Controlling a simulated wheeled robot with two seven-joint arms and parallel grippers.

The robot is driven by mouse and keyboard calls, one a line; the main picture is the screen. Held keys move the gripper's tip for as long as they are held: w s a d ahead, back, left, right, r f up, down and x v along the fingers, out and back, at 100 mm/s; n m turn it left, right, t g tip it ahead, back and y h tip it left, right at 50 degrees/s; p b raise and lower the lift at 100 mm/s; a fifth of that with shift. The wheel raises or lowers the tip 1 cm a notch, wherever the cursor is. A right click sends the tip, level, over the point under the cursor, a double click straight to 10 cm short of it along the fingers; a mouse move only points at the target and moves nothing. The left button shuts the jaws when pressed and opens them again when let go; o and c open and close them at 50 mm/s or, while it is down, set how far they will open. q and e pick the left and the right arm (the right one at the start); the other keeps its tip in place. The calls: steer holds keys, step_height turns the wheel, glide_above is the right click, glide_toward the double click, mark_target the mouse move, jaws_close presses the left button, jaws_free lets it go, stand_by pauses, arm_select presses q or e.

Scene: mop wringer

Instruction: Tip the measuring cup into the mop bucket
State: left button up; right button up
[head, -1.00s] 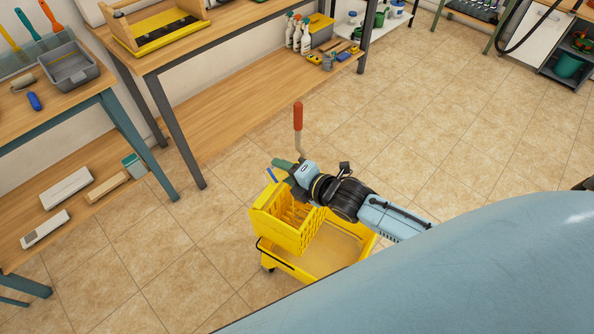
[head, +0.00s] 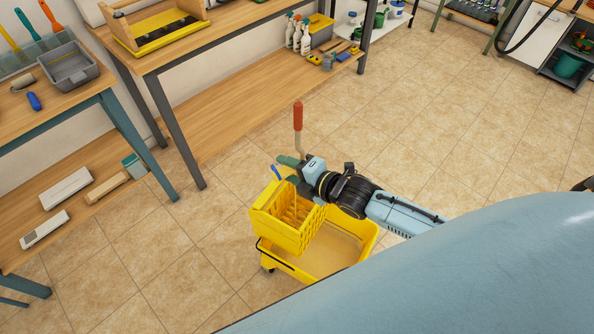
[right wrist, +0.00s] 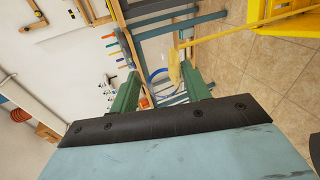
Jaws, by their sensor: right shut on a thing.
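The yellow mop bucket (head: 345,252) stands on the tiled floor, with its slotted wringer (head: 280,228) at the left end and a red-tipped lever (head: 298,116) rising behind. My right gripper (head: 284,172) is above the wringer's back edge. It is shut on the measuring cup, of which a blue curved part (head: 277,173) shows in the head view. A blue curve of it (right wrist: 153,78) also shows between the fingers in the right wrist view. The cup's body and contents are hard to make out. Yellow bucket parts (right wrist: 285,42) show at upper right there. My left gripper is out of view.
A wooden workbench (head: 200,45) with a low shelf (head: 230,120) stands behind the bucket. Another bench (head: 60,85) holding a grey tray (head: 70,68) is at left. Spray bottles (head: 298,35) stand on the low shelf. The floor right of the bucket is clear.

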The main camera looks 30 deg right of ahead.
steer(key=shift+d+r+m+t+y+b, duration=0.1)
steer(key=shift+d+m+t+y+b, duration=0.15)
steer(key=shift+m, duration=0.2)
steer(key=shift+d+r+m+t+y+b, duration=0.1)
steer(key=shift+d+m+y+b, duration=0.1)
steer(key=shift+m+y, duration=0.2)
stand_by(1.1)
